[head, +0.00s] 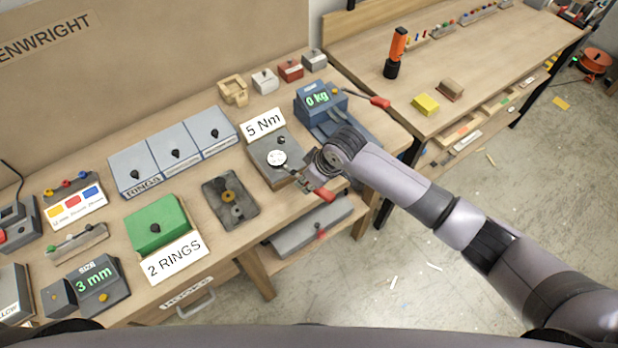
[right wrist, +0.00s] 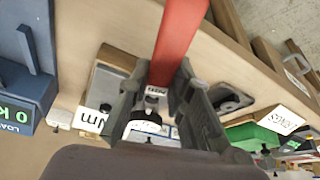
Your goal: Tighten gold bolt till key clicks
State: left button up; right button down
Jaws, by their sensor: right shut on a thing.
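My right gripper (head: 316,187) is shut on the red handle of a key (head: 326,196), at the front right edge of the grey block by the "5 Nm" sign (head: 264,123). In the right wrist view, the red handle (right wrist: 181,42) runs up from between the fingers of the right gripper (right wrist: 164,82). A white round dial (head: 276,158) shows on the grey block (head: 262,149), and also in the right wrist view (right wrist: 147,127). I cannot make out a gold bolt at the block; the gripper and key hide part of it. My left gripper is not in view.
A dark tray (head: 246,213) with a gold ring-like piece lies to the left. A green block (head: 155,222) has a "2 RINGS" sign (head: 172,260). A blue scale reading "0 kg" (head: 318,98) stands behind my right arm. A second bench (head: 450,65) is at the back right.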

jog(key=shift+s+a+m+p, duration=0.35)
jog(key=shift+m+p, duration=0.25)
jog(key=shift+p, duration=0.35)
dwell(0.6)
jog(key=shift+s+a+m, duration=0.15)
jog(key=shift+s+m, duration=0.1)
jog(key=shift+m, duration=0.05)
dwell(0.4)
jog(key=shift+s+a+m+t+h, duration=0.2)
jog(key=shift+a+m+t+h, duration=0.1)
jog(key=shift+h, duration=0.1)
dwell(0.8)
jog(key=shift+d, duration=0.1)
jog(key=shift+w+d+n+y, duration=0.3)
jog(key=shift+w+d+n, duration=0.25)
jog(key=shift+n, duration=0.25)
jog(key=shift+a, duration=0.1)
jog(key=shift+r, duration=0.1)
jog(key=shift+r, duration=2.45)
